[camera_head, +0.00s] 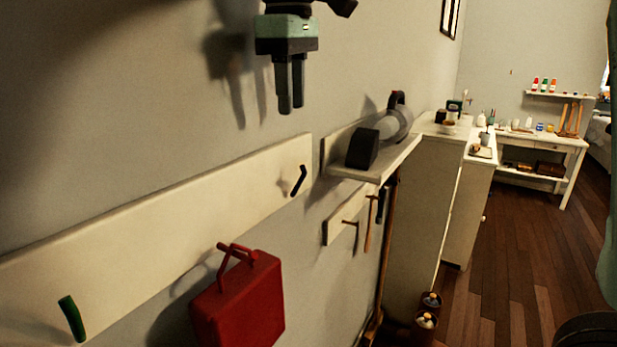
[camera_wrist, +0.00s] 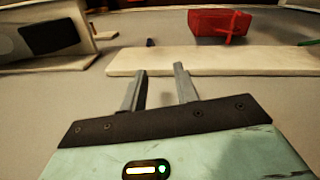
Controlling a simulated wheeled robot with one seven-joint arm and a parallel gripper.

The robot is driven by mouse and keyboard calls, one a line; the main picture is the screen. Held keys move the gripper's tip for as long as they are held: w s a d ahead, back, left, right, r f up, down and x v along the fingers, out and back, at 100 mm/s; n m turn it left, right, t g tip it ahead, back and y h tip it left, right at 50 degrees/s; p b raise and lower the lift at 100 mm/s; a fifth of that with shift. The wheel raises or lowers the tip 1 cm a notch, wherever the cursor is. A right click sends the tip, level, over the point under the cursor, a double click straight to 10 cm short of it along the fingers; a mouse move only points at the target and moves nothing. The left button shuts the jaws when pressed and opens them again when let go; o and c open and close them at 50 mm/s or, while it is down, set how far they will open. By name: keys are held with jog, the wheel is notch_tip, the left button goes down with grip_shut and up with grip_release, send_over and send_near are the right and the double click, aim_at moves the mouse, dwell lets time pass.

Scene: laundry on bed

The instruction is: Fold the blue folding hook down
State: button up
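A cream wall board (camera_head: 190,187) carries hooks. Near its right end a dark, nearly black hook (camera_head: 298,181) sticks out and angles upward; no hook looks clearly blue, and this one's true colour cannot be told. It also shows small at the board's edge in the wrist view (camera_wrist: 150,43). A green hook (camera_head: 72,318) is at the board's left end. My gripper (camera_head: 291,106) hangs fingers-down above the dark hook, apart from it. In the wrist view its fingers (camera_wrist: 160,70) are spread with nothing between them.
A red bag (camera_head: 238,303) hangs from a red hook (camera_head: 237,250) between the other two. Right of the board, a shelf (camera_head: 380,165) holds a grey and black appliance (camera_head: 380,138). A smaller rack (camera_head: 345,216) with hanging tools is below it. The wall around my gripper is clear.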

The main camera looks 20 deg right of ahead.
aim_at(304, 166)
jog(key=d+f, duration=0.1)
jog(key=f, duration=0.3)
jog(key=w+f, duration=0.1)
jog(key=f, duration=0.4)
jog(key=d+f, duration=0.1)
jog(key=f, duration=0.4)
jog(key=shift+w+d+f+p, duration=0.25)
jog(key=shift+w+d+p, duration=0.05)
jog(key=shift+p, duration=0.05)
grip_shut()
